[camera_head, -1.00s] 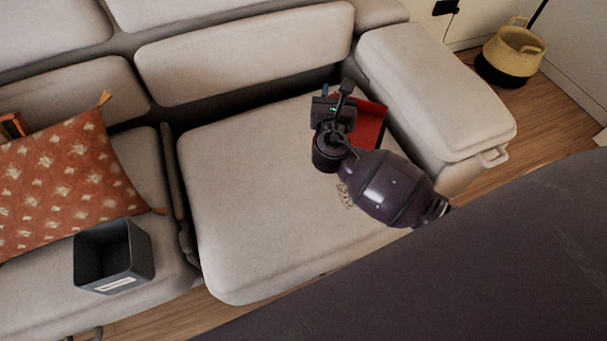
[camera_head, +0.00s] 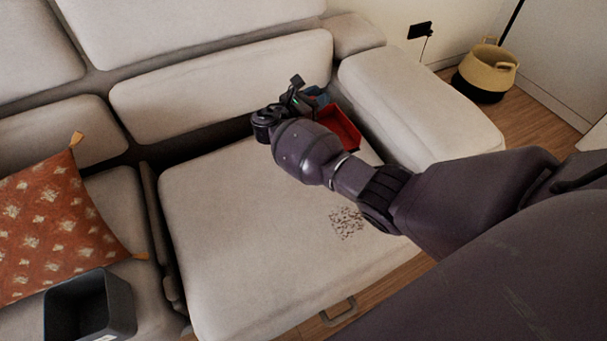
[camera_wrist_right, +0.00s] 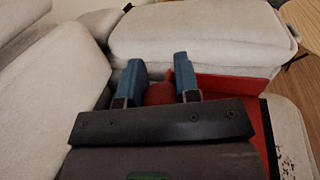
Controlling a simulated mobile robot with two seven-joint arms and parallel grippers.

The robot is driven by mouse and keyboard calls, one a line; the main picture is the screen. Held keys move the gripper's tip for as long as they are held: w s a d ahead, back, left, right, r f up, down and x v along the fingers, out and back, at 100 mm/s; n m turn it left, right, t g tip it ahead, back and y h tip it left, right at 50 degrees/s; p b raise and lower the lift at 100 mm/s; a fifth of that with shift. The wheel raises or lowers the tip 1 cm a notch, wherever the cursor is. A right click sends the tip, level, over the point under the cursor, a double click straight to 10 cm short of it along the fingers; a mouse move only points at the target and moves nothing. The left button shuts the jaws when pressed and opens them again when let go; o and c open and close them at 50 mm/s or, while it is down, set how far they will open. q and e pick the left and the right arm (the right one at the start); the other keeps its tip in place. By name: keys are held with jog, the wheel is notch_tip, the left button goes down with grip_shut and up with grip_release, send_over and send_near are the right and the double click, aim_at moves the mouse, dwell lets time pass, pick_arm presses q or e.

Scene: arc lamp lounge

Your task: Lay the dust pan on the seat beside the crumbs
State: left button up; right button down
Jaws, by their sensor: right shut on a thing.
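The red dust pan (camera_head: 340,131) is at the back right of the sofa seat (camera_head: 230,230), close to the right armrest; I cannot tell whether it touches the seat. My right gripper (camera_head: 316,96) is at its back left side, its fingertips partly hidden by my wrist. In the right wrist view the blue fingers (camera_wrist_right: 159,85) are shut on a red part of the pan, likely its handle, and the pan's red wall (camera_wrist_right: 235,86) shows to the right. The brown crumbs (camera_head: 346,223) lie on the seat, nearer the front than the pan. My left gripper is not in view.
The armrest (camera_head: 420,105) bounds the seat on the right and a back cushion (camera_head: 225,75) behind. An orange patterned pillow (camera_head: 55,230) and a dark open bin (camera_head: 90,305) are at the left. A basket (camera_head: 487,72) stands on the floor. The seat's left part is clear.

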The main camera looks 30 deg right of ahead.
pick_arm(q)
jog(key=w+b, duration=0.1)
jog(key=b, duration=0.2)
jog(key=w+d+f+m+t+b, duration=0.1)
jog(key=b, duration=0.3)
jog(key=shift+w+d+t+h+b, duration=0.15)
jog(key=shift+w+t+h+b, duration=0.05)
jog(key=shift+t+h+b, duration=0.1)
pick_arm(e)
notch_tip(320, 180, down, 19)
jog(key=shift+r, duration=0.2)
jog(key=shift+f, duration=0.15)
jog(key=c, duration=0.8)
grip_release()
